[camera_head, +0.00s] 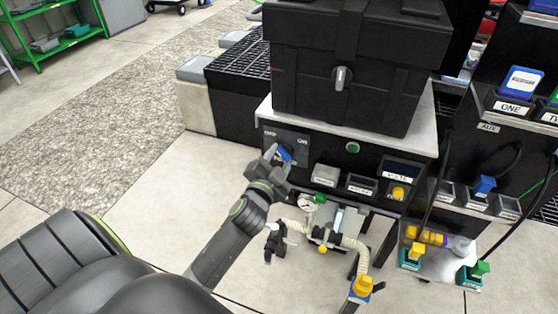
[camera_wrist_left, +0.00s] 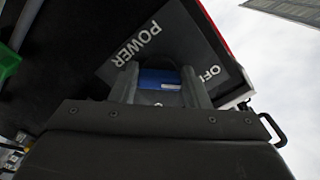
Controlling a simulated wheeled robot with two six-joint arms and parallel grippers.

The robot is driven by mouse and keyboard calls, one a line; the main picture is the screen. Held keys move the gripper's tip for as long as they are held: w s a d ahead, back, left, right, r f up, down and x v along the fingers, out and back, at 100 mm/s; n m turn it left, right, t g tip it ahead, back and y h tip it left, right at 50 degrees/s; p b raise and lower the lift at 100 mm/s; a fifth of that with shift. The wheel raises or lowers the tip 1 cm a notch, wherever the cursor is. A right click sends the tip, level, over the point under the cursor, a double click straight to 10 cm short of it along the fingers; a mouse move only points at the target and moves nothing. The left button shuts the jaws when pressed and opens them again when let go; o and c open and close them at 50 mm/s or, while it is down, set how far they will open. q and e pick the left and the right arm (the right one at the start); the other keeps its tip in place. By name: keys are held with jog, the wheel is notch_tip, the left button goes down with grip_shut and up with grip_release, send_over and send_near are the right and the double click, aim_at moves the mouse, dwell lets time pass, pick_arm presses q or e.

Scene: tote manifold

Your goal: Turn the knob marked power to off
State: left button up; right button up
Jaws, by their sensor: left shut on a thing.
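The blue power knob (camera_head: 285,154) sits at the left end of the black panel (camera_head: 318,153) under the bench top. In the left wrist view the blue knob (camera_wrist_left: 160,79) is between my left gripper's fingers. A dark plate (camera_wrist_left: 180,50) behind it carries the words POWER and OFF. In the head view the plate also carries a label at its upper right that looks like ON. My left gripper (camera_head: 277,157) is shut on the knob. The fingers hide part of the knob, so its exact setting is hard to tell. My right gripper is not clearly in view.
A large black case (camera_head: 345,65) stands on the bench above the panel. A green button (camera_head: 352,147) and a yellow knob (camera_head: 398,192) are further right on the panel. Hoses and fittings (camera_head: 325,225) hang below. Open floor (camera_head: 165,190) lies to the left.

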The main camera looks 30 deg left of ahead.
pick_arm(q)
jog(key=shift+f, duration=0.1)
pick_arm(e)
jog(key=shift+w+r, duration=0.1)
jog(key=shift+r, duration=0.05)
pick_arm(q)
jog(key=o, duration=1)
jog(key=p+v, duration=0.1)
jog(key=v, duration=1.6)
jog(key=shift+s+d+p, duration=0.1)
jog(key=shift+s+p, duration=0.1)
jog(key=shift+p, duration=0.2)
pick_arm(e)
jog(key=shift+s+d+f+g, duration=0.1)
jog(key=shift+s+f+g, duration=0.4)
jog(key=shift+f, duration=0.4)
jog(key=shift+s+d, duration=0.1)
jog(key=shift+d, duration=0.05)
